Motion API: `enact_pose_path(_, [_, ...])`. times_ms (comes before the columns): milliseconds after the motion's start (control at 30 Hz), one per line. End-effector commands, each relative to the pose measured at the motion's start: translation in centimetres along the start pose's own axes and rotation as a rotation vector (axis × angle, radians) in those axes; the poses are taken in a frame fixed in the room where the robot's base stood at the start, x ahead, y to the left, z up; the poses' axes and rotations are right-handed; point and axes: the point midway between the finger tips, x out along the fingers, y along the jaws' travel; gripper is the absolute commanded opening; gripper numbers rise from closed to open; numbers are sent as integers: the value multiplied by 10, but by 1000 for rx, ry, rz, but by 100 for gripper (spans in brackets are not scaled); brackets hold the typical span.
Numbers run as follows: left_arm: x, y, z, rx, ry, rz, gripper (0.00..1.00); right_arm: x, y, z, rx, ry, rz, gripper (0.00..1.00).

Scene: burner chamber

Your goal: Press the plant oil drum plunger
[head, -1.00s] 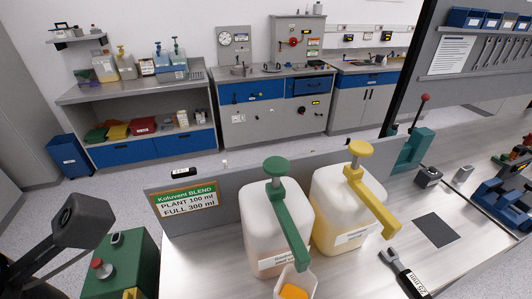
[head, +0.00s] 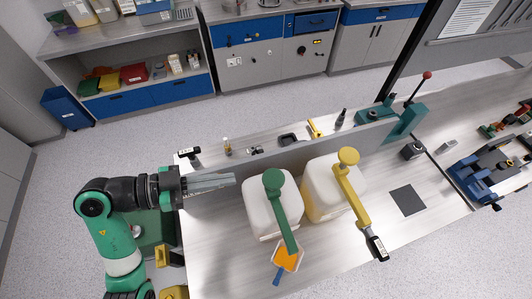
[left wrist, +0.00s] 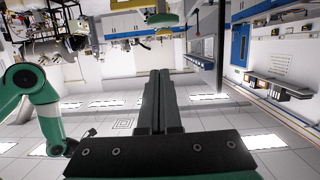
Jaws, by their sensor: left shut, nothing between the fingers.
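Two translucent white drums stand side by side on the metal bench. One drum (head: 268,215) has a green pump plunger (head: 273,180). The other drum (head: 322,197) has a yellow plunger (head: 348,156). Both plungers stand up; I cannot read the drum labels now. A small cup with orange contents (head: 287,257) is below the green spout. My left gripper (head: 232,180) is shut and empty, just left of the green plunger head and apart from it, fingers pointing right. Its shut fingers (left wrist: 161,100) also show in the left wrist view. My right gripper is not in view.
A grey upright panel (head: 305,155) runs behind the drums. A black-handled tool (head: 376,247) lies near the yellow spout's end. A dark square pad (head: 407,200) lies to the right. A teal lever press (head: 408,119) stands behind it. The bench front is mostly clear.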

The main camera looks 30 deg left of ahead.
Motion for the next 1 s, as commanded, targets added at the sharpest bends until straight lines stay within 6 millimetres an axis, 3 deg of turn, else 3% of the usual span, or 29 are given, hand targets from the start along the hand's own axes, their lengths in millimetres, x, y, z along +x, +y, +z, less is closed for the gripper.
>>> enact_pose_path(367, [-6,-5,-3,-1,3,-17,0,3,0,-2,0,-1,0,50])
enact_pose_path(533, [4,-4,-3,0,4,-15,0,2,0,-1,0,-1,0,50])
enact_pose_path(1000, [99,-5,-3,2,3,-11,0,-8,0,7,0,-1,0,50])
